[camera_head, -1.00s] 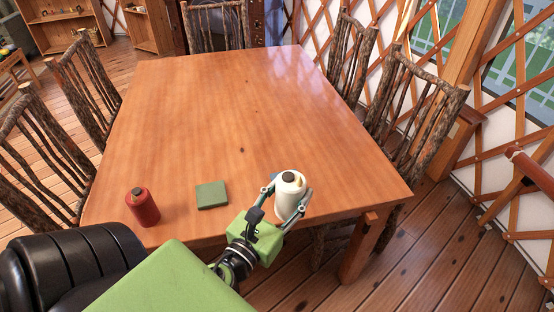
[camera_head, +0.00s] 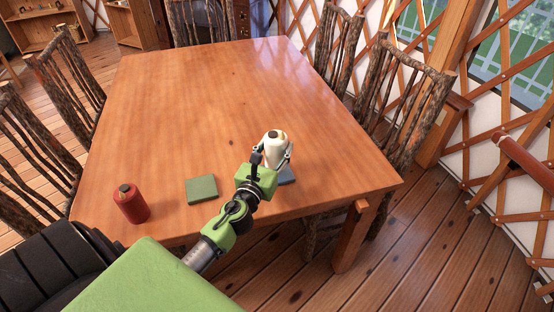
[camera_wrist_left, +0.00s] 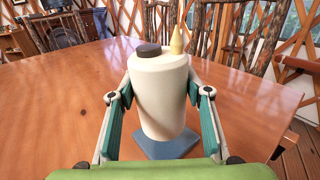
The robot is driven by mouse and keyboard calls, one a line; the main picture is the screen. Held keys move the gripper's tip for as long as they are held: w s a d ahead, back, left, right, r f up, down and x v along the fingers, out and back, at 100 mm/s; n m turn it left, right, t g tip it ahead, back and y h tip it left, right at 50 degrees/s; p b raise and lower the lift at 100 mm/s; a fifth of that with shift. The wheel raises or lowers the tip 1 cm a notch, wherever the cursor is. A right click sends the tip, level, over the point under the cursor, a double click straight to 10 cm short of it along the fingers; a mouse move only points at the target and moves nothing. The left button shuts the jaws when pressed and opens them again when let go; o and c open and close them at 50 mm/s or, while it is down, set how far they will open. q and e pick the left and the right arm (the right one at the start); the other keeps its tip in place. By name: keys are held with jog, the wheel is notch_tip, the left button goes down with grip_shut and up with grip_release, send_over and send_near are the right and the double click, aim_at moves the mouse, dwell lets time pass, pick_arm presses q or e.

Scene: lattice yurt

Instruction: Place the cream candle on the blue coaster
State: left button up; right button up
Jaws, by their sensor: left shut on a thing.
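The cream candle (camera_head: 275,150) is a pale cylinder with a dark disc and a yellowish cone on its top. My left gripper (camera_head: 274,153) is shut on it and holds it upright over the right front part of the table. In the left wrist view the candle (camera_wrist_left: 160,100) stands between the two fingers. The blue coaster (camera_head: 287,178) lies flat on the table, partly hidden by the gripper. In the left wrist view the coaster (camera_wrist_left: 166,149) shows right under the candle's base. I cannot tell whether they touch. My right gripper is not in view.
A red candle (camera_head: 130,204) and a green coaster (camera_head: 202,190) are on the wooden table (camera_head: 200,100), left of my left gripper. The far table top is clear. Rustic chairs (camera_head: 405,100) stand around the table.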

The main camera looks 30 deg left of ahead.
aim_at(277, 156)
pick_arm(q)
jog(key=shift+w+a+f, duration=0.15)
jog(key=shift+w+f, duration=0.3)
jog(key=shift+f, duration=0.1)
jog(key=shift+w+f+b, duration=0.2)
jog(key=shift+f+b, duration=1.05)
jog(key=shift+f, duration=0.45)
jog(key=shift+f, duration=0.2)
jog(key=o, duration=1.3)
jog(key=shift+r, duration=0.1)
